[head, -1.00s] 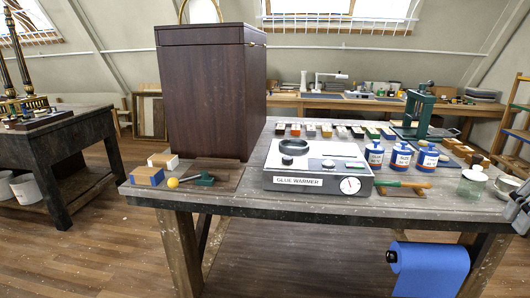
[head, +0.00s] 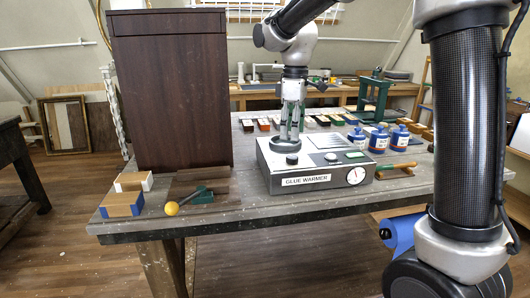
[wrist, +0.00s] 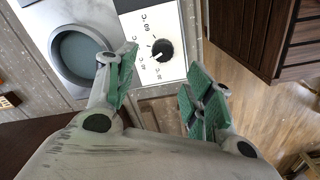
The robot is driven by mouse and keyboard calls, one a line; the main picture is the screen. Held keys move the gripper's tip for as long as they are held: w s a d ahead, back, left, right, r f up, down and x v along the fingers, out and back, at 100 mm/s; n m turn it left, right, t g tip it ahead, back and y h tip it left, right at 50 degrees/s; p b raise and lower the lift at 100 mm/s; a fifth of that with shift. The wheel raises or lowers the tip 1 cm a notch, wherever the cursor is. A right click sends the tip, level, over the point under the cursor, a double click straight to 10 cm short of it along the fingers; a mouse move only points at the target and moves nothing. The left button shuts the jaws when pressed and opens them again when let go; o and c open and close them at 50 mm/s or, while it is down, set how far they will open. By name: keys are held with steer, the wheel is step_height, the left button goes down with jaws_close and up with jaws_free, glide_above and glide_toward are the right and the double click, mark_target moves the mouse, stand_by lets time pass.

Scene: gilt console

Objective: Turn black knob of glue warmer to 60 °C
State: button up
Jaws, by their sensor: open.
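The glue warmer (head: 318,166) is a pale grey box on the bench, with a front label and a round dial gauge (head: 355,176). Its black knob (head: 292,159) sits on the top near the front left. In the wrist view the knob (wrist: 162,49) is on a white scale with printed °C marks, too small to read surely. A pale mark on the knob seems to point to the lower left. My gripper (head: 290,134) points down over the warmer, fingers apart and empty. In the wrist view its green-padded fingertips (wrist: 161,64) lie either side of the knob, apparently above it.
The round pot opening (wrist: 80,52) is left of the knob in the wrist view. A tall dark cabinet (head: 170,95) stands left of the warmer. A yellow-ended tool (head: 186,201) lies front left.

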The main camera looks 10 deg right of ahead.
mark_target(292, 156)
steer(key=shift+n, duration=0.3)
steer(key=shift+s+d, duration=0.1)
steer(key=shift+s, duration=0.1)
steer(key=shift+f+n, duration=0.15)
steer(key=shift+n, duration=0.15)
step_height(292, 156, down, 8)
steer(key=shift+r, duration=0.25)
steer(key=c, duration=1)
